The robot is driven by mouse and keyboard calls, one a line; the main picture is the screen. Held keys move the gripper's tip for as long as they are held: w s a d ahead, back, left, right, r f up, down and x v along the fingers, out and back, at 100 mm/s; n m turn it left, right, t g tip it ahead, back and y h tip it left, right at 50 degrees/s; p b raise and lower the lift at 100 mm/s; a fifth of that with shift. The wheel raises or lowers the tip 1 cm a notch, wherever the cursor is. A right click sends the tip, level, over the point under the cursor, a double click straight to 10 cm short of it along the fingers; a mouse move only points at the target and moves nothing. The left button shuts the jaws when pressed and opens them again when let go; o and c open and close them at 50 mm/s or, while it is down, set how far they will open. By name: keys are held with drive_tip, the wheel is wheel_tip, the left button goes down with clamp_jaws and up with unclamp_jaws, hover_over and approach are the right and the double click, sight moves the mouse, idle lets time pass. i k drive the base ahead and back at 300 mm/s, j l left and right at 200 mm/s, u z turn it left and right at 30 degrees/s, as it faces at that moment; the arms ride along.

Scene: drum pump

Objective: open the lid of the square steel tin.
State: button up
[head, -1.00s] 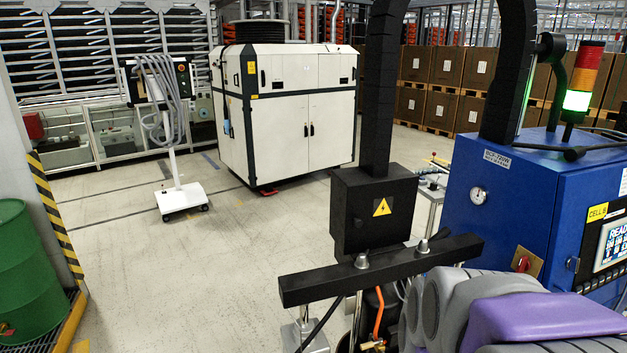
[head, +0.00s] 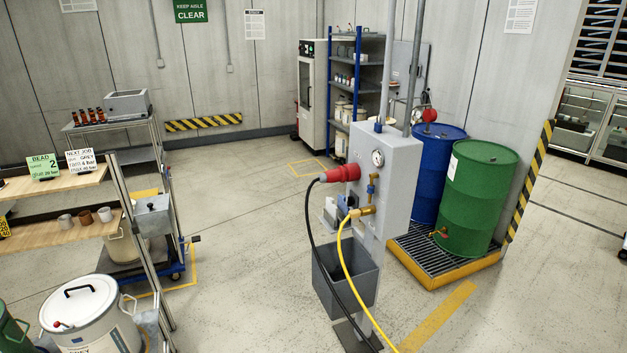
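A square grey metal tin (head: 152,216) stands at the left in the head view, by the cart's post. Its top looks closed, with a small dark fitting on it; the details are too small to tell. A second grey metal box (head: 127,103) sits on the cart's top shelf. I cannot tell for certain which of the two is the square steel tin. My gripper is not in view.
A white lidded pail (head: 90,315) is at lower left near wooden shelves (head: 70,230). A grey pump post (head: 383,180) with a yellow hose stands centre right. Blue (head: 437,165) and green (head: 478,195) drums stand behind it. The floor between cart and post is clear.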

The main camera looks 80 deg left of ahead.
sight(161, 202)
drive_tip(key=j+u, duration=0.1)
drive_tip(key=u, duration=3.75)
drive_tip(key=i+l, duration=0.2)
drive_tip(key=i, duration=0.5)
drive_tip(key=i+l, duration=0.25)
drive_tip(key=i, duration=0.5)
drive_tip(key=i+l+z, duration=0.1)
drive_tip(key=i, duration=0.6)
drive_tip(key=i+l, duration=0.3)
drive_tip(key=i, duration=0.4)
drive_tip(key=i+l, duration=0.15)
drive_tip(key=i, duration=0.6)
